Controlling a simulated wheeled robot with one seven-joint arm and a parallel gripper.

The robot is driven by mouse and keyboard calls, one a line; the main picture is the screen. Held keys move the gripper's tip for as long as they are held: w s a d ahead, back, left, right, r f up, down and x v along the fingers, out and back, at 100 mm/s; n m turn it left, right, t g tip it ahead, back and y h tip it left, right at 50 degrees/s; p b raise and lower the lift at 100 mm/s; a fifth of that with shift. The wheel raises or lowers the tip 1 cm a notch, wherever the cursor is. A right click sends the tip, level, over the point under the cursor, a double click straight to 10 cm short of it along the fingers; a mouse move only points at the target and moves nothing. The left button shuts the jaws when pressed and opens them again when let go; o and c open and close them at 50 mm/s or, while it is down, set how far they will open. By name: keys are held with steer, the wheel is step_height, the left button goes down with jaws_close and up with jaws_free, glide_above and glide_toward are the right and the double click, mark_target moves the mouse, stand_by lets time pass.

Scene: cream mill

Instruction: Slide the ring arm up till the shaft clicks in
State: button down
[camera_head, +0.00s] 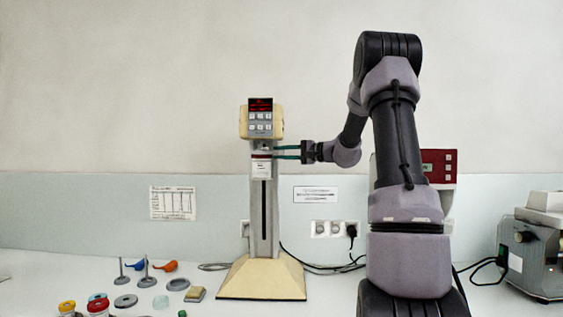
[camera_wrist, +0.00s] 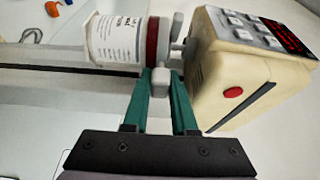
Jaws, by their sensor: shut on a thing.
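The mill stands upright on the bench, with a cream head (camera_head: 261,123) on a grey column (camera_head: 264,215). The head (camera_wrist: 235,75) fills the right of the wrist view. A white labelled jar (camera_wrist: 117,38) with a dark red band (camera_wrist: 152,40) sits below the head. It is small in the head view (camera_head: 261,168). A short grey shaft (camera_wrist: 177,46) shows between band and head. Whether its end is seated is hidden. My gripper (camera_wrist: 162,80) has its green fingers closed on a light grey block, apparently the ring arm (camera_wrist: 162,84), beside the band.
The cream foot (camera_head: 262,280) stands on the white bench. Small rings, stands and lidded jars (camera_head: 97,304) lie at the left. A red-fronted device (camera_head: 440,166) is partly behind my arm. A grey machine (camera_head: 530,258) stands at the right. Cables run behind the foot.

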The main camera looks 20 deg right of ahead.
steer(key=shift+a+r+y, duration=0.25)
steer(key=shift+r+y, duration=0.05)
steer(key=shift+r, duration=0.5)
steer(key=c, duration=0.7)
jaws_free()
step_height(320, 180, down, 6)
steer(key=v, duration=0.7)
steer(key=shift+s+a+f+n+g+h, duration=0.25)
steer(key=shift+s+a+n+g+h, duration=0.8)
steer(key=shift+s+a, duration=2.45)
steer(key=shift+s+a+f+n+g, duration=0.3)
steer(key=shift+s+a+n+g, duration=0.3)
steer(key=shift+s+a+g, duration=2.65)
steer(key=shift+s+a+f+n+t+h, duration=0.25)
steer(key=shift+s+a+n+h, duration=0.45)
steer(key=shift+s+a, duration=3.05)
